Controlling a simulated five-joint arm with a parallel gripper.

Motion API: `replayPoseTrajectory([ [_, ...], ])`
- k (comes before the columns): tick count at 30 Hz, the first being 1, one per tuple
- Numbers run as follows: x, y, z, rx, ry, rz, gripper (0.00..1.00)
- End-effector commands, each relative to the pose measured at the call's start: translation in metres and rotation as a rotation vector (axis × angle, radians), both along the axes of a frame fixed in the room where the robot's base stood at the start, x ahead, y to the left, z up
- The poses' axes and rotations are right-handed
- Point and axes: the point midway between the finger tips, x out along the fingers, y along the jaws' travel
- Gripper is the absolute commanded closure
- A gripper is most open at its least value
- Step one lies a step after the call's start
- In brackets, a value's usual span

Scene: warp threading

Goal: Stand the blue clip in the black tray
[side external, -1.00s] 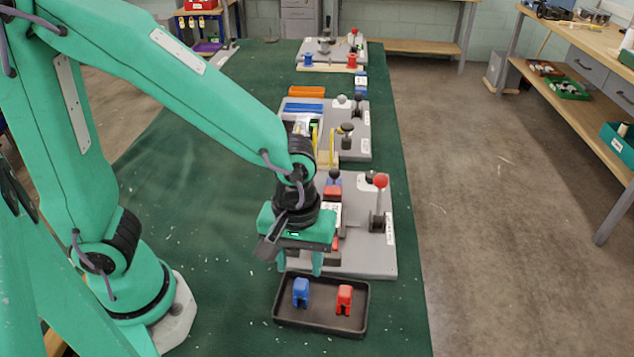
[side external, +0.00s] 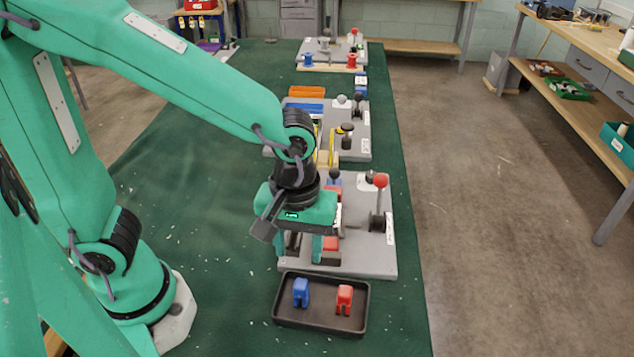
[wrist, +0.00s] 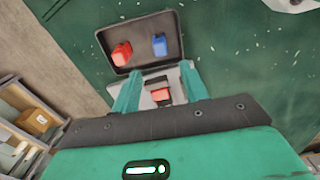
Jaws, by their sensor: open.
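The blue clip (side external: 301,293) stands upright in the left part of the black tray (side external: 320,327). The red clip (side external: 344,299) stands in the same tray to its right. In the wrist view the blue clip (wrist: 159,45) and the red clip (wrist: 122,54) both show in the tray (wrist: 150,65). My gripper (side external: 299,256) is open and empty, over the near part of the grey fixture board, behind the tray and apart from both clips. In the wrist view its two fingers (wrist: 161,85) are spread, with a red block of the fixture visible between them.
The grey fixture board (side external: 365,257) behind the tray carries red blocks and an upright lever with a red knob (side external: 380,181). More fixture boards stand farther back. The green mat (side external: 215,270) left of the tray is clear.

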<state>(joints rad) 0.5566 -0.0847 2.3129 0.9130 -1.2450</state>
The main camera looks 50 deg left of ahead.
Motion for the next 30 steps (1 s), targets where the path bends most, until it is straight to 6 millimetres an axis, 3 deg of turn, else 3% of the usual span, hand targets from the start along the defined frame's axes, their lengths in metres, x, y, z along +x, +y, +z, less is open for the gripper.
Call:
replayPoseTrajectory([
  [8,0.005,0.016,0.014,-0.023,-0.046,-0.059,0.56],
  [18,0.007,0.077,0.059,-0.032,-0.236,-0.305,0.56],
  [30,-0.014,0.142,0.098,0.12,-0.444,-0.606,0.56],
])
